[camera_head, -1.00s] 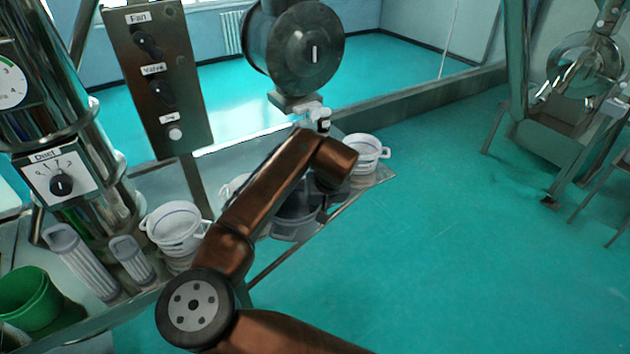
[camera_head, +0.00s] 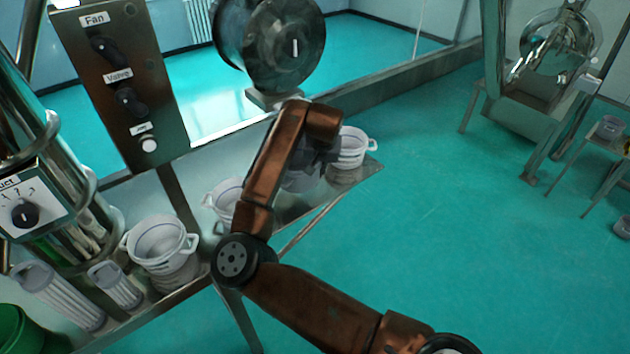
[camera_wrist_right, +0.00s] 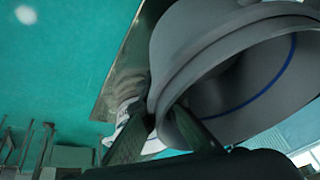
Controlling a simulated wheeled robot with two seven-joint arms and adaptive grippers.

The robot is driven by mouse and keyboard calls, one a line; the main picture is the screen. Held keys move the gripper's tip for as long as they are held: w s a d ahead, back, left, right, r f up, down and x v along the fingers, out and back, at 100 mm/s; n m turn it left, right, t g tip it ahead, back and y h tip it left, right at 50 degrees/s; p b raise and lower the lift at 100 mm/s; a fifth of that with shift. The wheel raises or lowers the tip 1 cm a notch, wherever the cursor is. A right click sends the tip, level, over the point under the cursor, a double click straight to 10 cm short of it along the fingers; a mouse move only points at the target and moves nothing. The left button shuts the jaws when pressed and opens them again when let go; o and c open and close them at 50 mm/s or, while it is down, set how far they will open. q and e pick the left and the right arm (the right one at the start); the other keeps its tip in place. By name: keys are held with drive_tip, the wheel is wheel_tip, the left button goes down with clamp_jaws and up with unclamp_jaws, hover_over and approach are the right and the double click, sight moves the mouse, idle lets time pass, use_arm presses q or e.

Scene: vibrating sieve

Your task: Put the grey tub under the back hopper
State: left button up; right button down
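The grey tub (camera_head: 300,182) is partly hidden behind my right arm in the head view, near the front edge of the metal bench. In the right wrist view the tub (camera_wrist_right: 225,60) is large and close, with a blue line inside. My right gripper (camera_head: 318,165) is at the tub's wall. Its two dark fingers (camera_wrist_right: 165,118) appear on either side of the wall, closed on it. A dark round metal housing (camera_head: 292,47) with an outlet stands above and behind the tub. My left gripper is not in view.
White tubs stand on the bench at right (camera_head: 352,148), behind my arm (camera_head: 223,197) and at left (camera_head: 160,243). A control panel (camera_head: 122,85) rises over the bench. Grey ribbed cylinders (camera_head: 58,295) and a green bucket (camera_head: 12,330) are at lower left.

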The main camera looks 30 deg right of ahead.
hover_over(318, 188)
drive_tip(key=f, duration=0.5)
drive_tip(key=shift+s+a+f+b, duration=0.15)
drive_tip(key=shift+s+a+b, duration=0.1)
drive_tip(key=shift+b, duration=0.15)
drive_tip(key=x, duration=0.4)
drive_tip(key=shift+s+a+f+b, duration=0.1)
drive_tip(key=shift+s+f+b, duration=0.1)
drive_tip(key=shift+s+b, duration=0.15)
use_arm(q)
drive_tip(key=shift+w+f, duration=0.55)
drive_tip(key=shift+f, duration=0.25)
use_arm(e)
drive_tip(key=shift+r, duration=0.1)
drive_tip(key=c, duration=2.7)
unclamp_jaws()
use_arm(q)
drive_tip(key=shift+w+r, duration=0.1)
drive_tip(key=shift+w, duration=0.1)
use_arm(e)
drive_tip(key=o, duration=0.5)
drive_tip(key=shift+o, duration=0.2)
